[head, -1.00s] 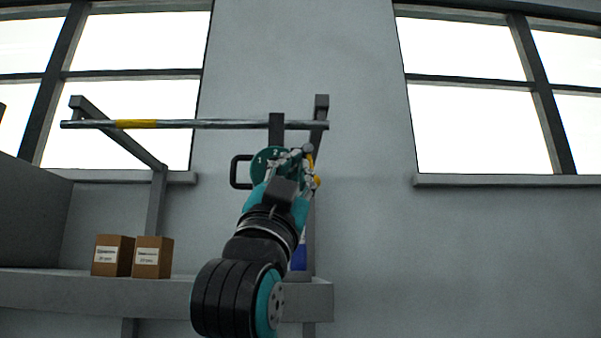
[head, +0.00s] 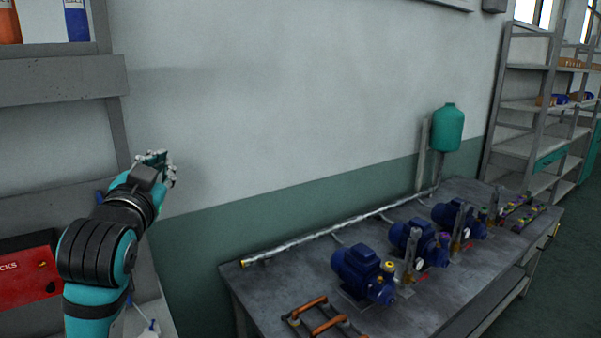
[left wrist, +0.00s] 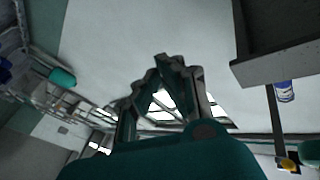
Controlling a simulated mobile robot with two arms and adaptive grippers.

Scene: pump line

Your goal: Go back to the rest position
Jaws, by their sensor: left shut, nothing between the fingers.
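My left gripper (head: 156,168) is raised at the left of the head view, in front of the wall and beside the grey shelf unit (head: 60,80). Its fingers are shut with nothing between them. In the left wrist view the left gripper (left wrist: 168,65) shows with its fingertips together against the pale wall. It touches nothing that I can see. My right gripper is in neither view.
A workbench (head: 300,268) with several blue pumps (head: 360,272) and copper pipes (head: 325,318) stands at the right. A green tank (head: 448,128) is behind it. Grey racks (head: 525,145) stand at far right. A red box (head: 28,275) is at lower left.

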